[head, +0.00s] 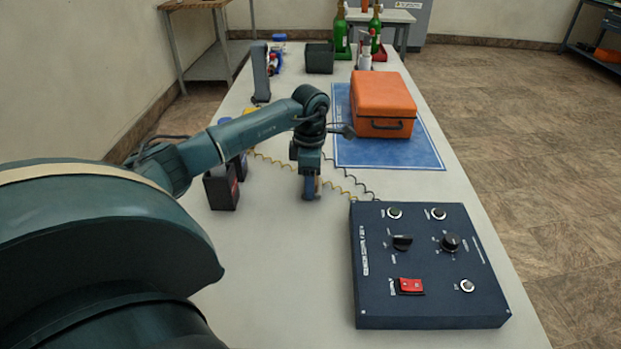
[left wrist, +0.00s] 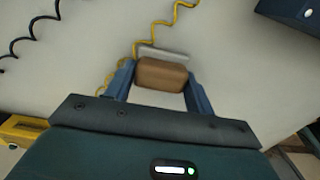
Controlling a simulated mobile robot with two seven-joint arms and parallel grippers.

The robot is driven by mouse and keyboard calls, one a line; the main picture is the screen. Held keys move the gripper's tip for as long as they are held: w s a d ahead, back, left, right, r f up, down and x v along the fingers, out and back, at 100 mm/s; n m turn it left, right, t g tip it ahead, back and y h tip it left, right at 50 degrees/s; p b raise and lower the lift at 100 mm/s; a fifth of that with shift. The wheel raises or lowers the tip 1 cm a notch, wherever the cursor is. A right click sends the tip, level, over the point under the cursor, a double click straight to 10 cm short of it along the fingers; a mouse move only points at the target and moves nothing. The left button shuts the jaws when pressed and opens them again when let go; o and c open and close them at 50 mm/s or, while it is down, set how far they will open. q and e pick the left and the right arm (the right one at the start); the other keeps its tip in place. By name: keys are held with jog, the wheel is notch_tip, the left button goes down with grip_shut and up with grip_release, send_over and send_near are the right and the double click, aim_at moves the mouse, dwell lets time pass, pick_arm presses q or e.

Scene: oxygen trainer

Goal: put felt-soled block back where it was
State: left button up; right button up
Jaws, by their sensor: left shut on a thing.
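My left gripper (head: 311,192) points down over the left-middle part of the white table. It is shut on the felt-soled block, a brown block (left wrist: 161,74) between the two blue fingers in the left wrist view. A pale grey strip shows along the block's far edge there. In the head view the fingers hide most of the block. I cannot tell whether its underside touches the table. My right gripper is not in view.
A dark blue control box (head: 430,270) stands at the front right. An orange case (head: 383,100) sits on a blue mat (head: 420,157) behind it. Yellow and black coiled cords (head: 338,187) lie close to the gripper. A black box (head: 221,190) stands left of it.

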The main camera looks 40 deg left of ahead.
pick_arm(q)
jog(key=shift+f, duration=0.2)
jog(key=o, duration=0.9)
jog(key=shift+r, duration=0.1)
jog(key=shift+o, duration=0.2)
notch_tip(320, 180, up, 12)
dwell(0.4)
